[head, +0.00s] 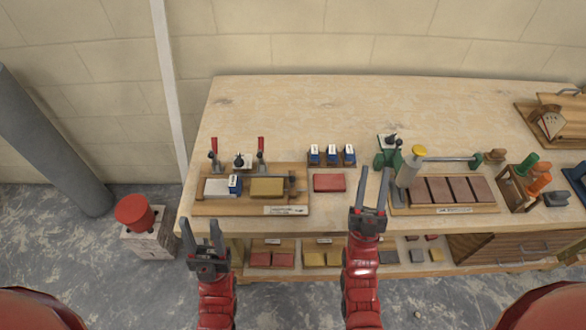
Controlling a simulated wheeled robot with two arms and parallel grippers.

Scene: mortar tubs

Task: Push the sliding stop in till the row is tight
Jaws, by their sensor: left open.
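A row of several brown tiles (455,190) lies flat on a wooden board (470,209) at the right of the bench. A green clamp-like fixture (384,159) and a grey cylinder with a yellow top (410,168) stand at the row's left end. Which part is the sliding stop, and whether the tiles touch, I cannot tell. My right gripper (374,182) is open and empty at the bench's front edge, left of the row. My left gripper (200,235) is open and empty in front of the bench, below the left wooden board (205,208).
A red block (328,182) and several blue items (332,155) lie mid-bench. A wooden holder (514,186) with green and orange handles stands right of the row. The back of the bench is clear.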

